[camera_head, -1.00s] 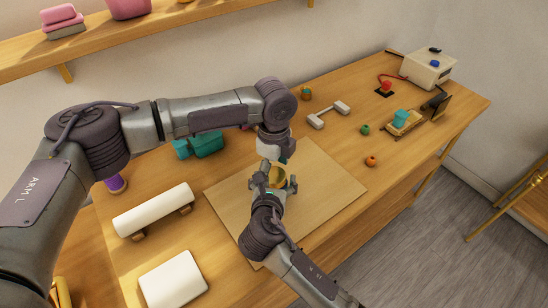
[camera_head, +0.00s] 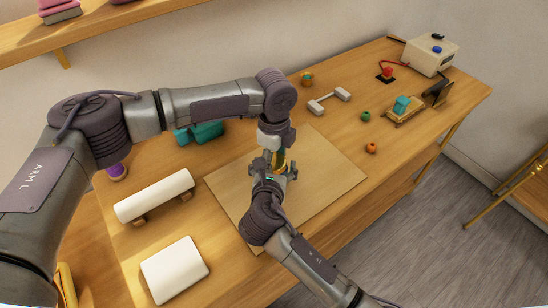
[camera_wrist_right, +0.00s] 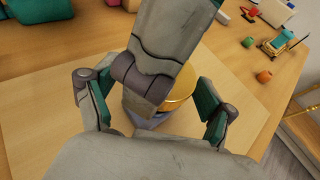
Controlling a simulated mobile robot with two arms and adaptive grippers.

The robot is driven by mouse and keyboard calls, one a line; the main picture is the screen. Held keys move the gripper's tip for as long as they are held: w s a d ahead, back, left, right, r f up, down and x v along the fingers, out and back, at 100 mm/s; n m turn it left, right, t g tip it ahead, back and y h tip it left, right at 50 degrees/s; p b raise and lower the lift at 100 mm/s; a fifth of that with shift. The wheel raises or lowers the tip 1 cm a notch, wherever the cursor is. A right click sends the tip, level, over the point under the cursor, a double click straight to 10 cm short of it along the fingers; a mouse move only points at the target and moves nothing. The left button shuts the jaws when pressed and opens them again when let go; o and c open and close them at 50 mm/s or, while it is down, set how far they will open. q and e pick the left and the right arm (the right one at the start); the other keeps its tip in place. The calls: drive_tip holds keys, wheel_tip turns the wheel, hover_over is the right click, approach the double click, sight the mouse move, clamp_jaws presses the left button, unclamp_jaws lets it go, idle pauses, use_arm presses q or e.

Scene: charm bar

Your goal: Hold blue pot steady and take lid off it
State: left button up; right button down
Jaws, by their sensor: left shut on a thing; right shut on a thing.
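The blue pot (camera_wrist_right: 146,122) stands on the wooden board, mostly hidden; a blue-grey piece of it shows in the right wrist view. A gold round part (camera_wrist_right: 182,94), which looks like its lid, shows above it; in the head view only a narrow gold strip (camera_head: 281,158) is visible. My left gripper (camera_head: 273,155) comes down from above, shut at the lid, its fingertips hidden. My right gripper (camera_head: 275,170) reaches in from the front, its green-padded fingers on either side of the pot in the right wrist view (camera_wrist_right: 153,108), shut on it.
The wooden board (camera_head: 335,180) has bare room right of the grippers. A white roll (camera_head: 155,195) and a white pad (camera_head: 174,270) lie to the left. Teal items (camera_head: 205,132) stand behind. A dumbbell-shaped piece (camera_head: 329,100) and small beads (camera_head: 371,148) lie farther right.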

sight(275, 161)
use_arm(q)
drive_tip(key=n, duration=0.6)
drive_tip(key=shift+s, duration=0.15)
drive_tip(key=n, duration=0.6)
drive_tip(key=shift+n, duration=0.3)
drive_tip(key=shift+r, duration=0.2)
drive_tip(key=shift+r, duration=0.9)
drive_tip(key=shift+r, duration=0.1)
drive_tip(key=shift+r, duration=1.95)
use_arm(e)
unclamp_jaws()
